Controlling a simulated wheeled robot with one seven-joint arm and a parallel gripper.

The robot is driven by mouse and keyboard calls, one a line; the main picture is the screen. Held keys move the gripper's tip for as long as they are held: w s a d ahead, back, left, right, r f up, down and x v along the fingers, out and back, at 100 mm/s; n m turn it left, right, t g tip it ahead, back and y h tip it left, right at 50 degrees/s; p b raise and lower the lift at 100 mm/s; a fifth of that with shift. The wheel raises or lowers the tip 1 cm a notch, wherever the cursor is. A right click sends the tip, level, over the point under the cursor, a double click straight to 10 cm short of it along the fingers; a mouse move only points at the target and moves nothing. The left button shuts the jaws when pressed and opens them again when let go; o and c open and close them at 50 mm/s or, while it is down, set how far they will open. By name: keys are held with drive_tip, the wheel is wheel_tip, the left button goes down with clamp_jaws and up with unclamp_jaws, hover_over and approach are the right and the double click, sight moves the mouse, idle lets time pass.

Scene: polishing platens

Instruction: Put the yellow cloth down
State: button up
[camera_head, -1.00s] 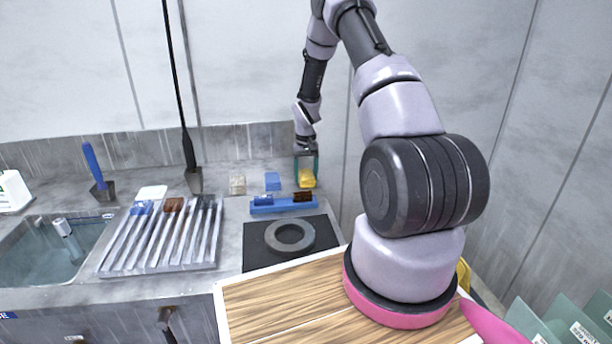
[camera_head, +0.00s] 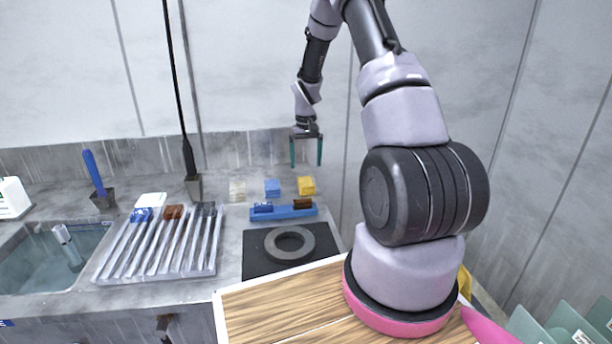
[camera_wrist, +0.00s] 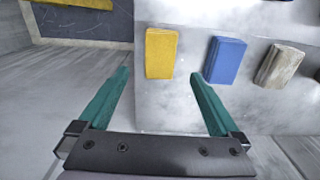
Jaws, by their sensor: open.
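The yellow cloth (camera_head: 306,186), a folded block, lies on the grey counter at the right end of a row of cloths. It also shows in the wrist view (camera_wrist: 161,53), ahead of the fingers and apart from them. My gripper (camera_head: 306,163) is open and empty, raised above and behind the yellow cloth. In the wrist view my gripper's two green fingers (camera_wrist: 158,85) stand wide apart with nothing between them.
A blue cloth (camera_head: 272,188) and a beige cloth (camera_head: 237,191) lie left of the yellow one. A blue holder (camera_head: 284,213) with brushes sits in front. A grey ring (camera_head: 289,244) lies on a black mat. A ribbed rack (camera_head: 160,245) and a sink (camera_head: 45,258) are further left.

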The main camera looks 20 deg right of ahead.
drive_tip(key=s+a+r+t, duration=0.15)
drive_tip(key=s+r, duration=0.25)
drive_tip(key=r, duration=0.5)
drive_tip(key=s+a+r+m+t, duration=0.15)
drive_tip(key=s+r, duration=0.25)
drive_tip(key=r, duration=0.4)
drive_tip(key=s+a+r+n, duration=0.1)
drive_tip(key=s+a+r, duration=0.15)
drive_tip(key=r, duration=0.65)
drive_tip(key=s+a+r+t, duration=0.1)
drive_tip(key=s+r, duration=0.2)
drive_tip(key=s, duration=0.4)
drive_tip(key=s+a+r+m+t+y, duration=0.1)
drive_tip(key=s+a+r, duration=0.1)
drive_tip(key=s, duration=0.5)
drive_tip(key=s+a+r+t+y, duration=0.1)
drive_tip(key=s+a+r+t, duration=0.1)
drive_tip(key=s, duration=0.6)
drive_tip(key=shift+r, duration=0.9)
drive_tip(key=shift+d+m, duration=0.1)
drive_tip(key=shift+m, duration=0.15)
